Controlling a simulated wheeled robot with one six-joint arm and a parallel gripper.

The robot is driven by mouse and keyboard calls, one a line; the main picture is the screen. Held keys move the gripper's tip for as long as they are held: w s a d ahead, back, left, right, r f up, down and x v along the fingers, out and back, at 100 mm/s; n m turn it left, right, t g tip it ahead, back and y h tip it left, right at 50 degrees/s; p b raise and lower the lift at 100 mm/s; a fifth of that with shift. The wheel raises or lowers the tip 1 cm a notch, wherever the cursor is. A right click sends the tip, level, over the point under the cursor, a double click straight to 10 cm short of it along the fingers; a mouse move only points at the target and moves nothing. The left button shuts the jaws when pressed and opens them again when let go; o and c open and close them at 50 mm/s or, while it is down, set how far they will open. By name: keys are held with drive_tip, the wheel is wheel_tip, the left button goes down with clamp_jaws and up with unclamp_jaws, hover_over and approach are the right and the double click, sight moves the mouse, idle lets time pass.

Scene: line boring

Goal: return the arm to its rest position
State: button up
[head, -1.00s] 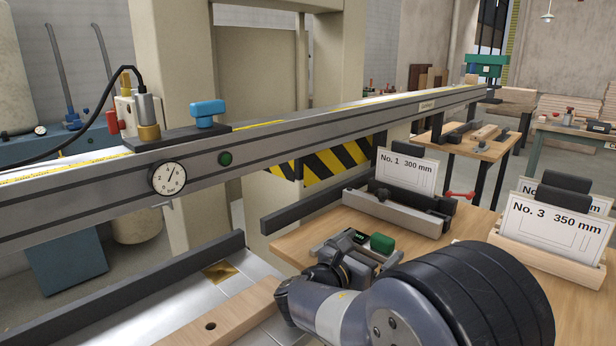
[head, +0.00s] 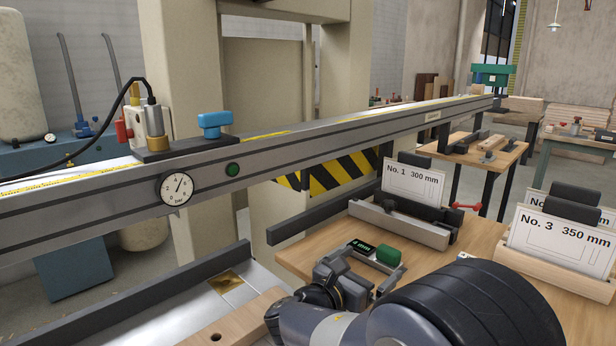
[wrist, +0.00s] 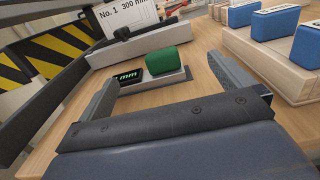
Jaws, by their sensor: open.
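My gripper (head: 362,284) is at the lower middle of the head view, beyond my dark ribbed arm link. In the wrist view my gripper (wrist: 163,73) has its two fingers spread wide apart with nothing held between them. Beyond the fingers, a green block (wrist: 168,59) sits on a small grey base beside a dark display (wrist: 128,78) ending in "mm". In the head view the green block (head: 388,257) and the display (head: 361,247) are on the wooden table, just past my gripper. Part of my gripper is hidden by my arm.
A long grey beam (head: 330,146) with a dial gauge (head: 176,188) crosses the view. Holders with cards No. 1 (head: 414,184) and No. 3 (head: 560,236) stand on the table (head: 480,237). In the wrist view, blue blocks (wrist: 265,22) sit in a wooden rack at the right.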

sight(389, 250)
drive_tip(key=x, duration=0.8)
drive_tip(key=shift+d+b, duration=0.1)
drive_tip(key=shift+b, duration=0.2)
wheel_tip(389, 250, up, 10)
drive_tip(key=p, duration=0.7)
drive_tip(key=shift+s+f, duration=0.1)
drive_tip(key=shift+f, duration=0.05)
